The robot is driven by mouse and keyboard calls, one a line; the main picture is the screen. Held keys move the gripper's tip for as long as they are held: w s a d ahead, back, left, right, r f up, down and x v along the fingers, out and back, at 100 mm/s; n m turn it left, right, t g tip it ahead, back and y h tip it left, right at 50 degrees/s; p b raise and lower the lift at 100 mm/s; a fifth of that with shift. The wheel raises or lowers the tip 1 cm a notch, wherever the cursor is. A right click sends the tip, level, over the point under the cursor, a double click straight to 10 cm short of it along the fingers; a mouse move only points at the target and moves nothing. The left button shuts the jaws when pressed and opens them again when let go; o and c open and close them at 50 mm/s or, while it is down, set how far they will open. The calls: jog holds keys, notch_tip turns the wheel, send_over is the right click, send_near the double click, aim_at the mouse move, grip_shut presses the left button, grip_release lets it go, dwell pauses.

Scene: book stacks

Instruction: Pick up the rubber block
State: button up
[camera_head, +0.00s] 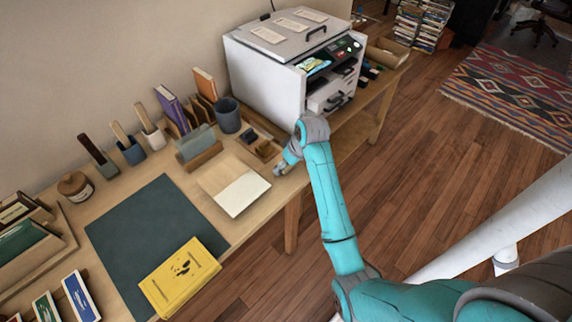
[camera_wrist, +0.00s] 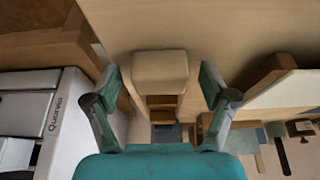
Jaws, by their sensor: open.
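A cream block with rounded edges (camera_wrist: 160,68), which looks like the rubber block, lies in the wrist view between the two fingers of my gripper (camera_wrist: 160,88). The gripper is open, with a visible gap between each finger and the block. In the head view my gripper (camera_head: 281,168) is low over the desk's front edge, right of the open notebook. The block cannot be made out there; the arm seems to hide it.
A large white printer (camera_head: 265,78) stands close behind my gripper. An open notebook (camera_head: 240,193), a dark desk mat (camera_head: 140,235) and a yellow book (camera_head: 180,277) are further left. A grey cup (camera_head: 228,115) stands behind.

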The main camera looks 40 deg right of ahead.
jog(key=c, duration=1)
jog(key=shift+r, duration=0.15)
jog(key=shift+c, duration=0.2)
notch_tip(320, 180, up, 10)
jog(key=shift+f, duration=0.1)
jog(key=o, duration=0.4)
jog(key=c, duration=0.5)
